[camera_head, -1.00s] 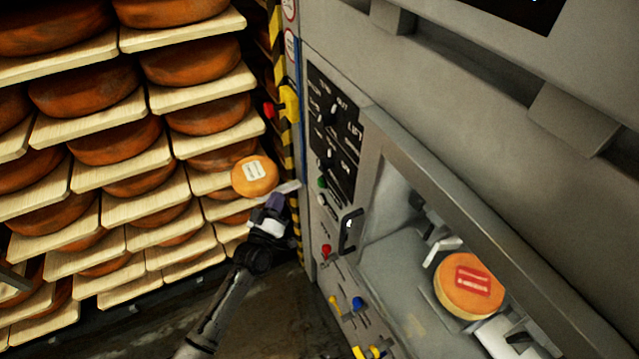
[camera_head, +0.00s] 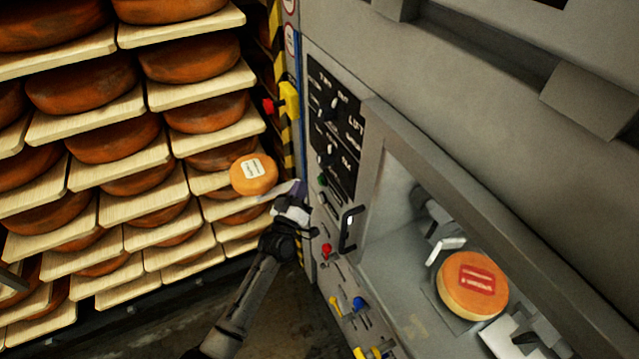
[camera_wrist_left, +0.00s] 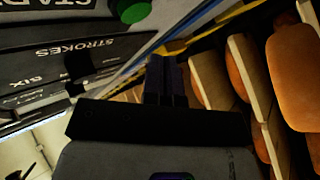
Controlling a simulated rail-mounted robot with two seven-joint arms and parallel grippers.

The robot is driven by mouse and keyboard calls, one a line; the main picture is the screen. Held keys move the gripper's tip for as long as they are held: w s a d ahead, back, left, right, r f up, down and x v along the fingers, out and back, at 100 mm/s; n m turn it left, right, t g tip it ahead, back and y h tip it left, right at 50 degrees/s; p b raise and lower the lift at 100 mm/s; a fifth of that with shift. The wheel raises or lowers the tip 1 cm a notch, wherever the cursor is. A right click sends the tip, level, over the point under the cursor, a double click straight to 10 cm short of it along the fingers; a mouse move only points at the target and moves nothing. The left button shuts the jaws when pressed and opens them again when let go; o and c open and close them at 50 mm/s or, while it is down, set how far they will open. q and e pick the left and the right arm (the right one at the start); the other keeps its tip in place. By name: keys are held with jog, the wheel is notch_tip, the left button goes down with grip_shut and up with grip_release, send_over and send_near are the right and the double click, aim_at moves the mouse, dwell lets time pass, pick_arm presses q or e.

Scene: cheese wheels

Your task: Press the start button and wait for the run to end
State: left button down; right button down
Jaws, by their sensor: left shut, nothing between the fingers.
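The green button (camera_head: 322,181) sits on the machine's front panel, below the black control plate (camera_head: 335,130). In the left wrist view the green button (camera_wrist_left: 130,10) is at the top edge, beside a cut-off label that seems to read START (camera_wrist_left: 50,5). My left gripper (camera_head: 298,190) is shut and empty, just left of the panel and slightly below the green button. In the left wrist view its closed fingers (camera_wrist_left: 166,82) point up the picture and are apart from the button. My right gripper is not in view.
An orange cheese wheel with a red label (camera_head: 472,285) lies in the machine's open chamber. Another with a white label (camera_head: 254,175) is just left of my gripper. Shelves of cheese (camera_head: 110,135) fill the left. A red button (camera_head: 326,250) and black handle (camera_head: 348,230) are lower on the panel.

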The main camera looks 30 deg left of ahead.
aim_at(321, 181)
pick_arm(q)
jog(key=shift+w+d, duration=0.5)
jog(key=shift+w, duration=0.35)
jog(key=shift+w+d, duration=0.15)
jog(key=shift+w, duration=0.05)
dwell(1.5)
jog(key=shift+w+d, duration=0.1)
jog(key=shift+w, duration=0.1)
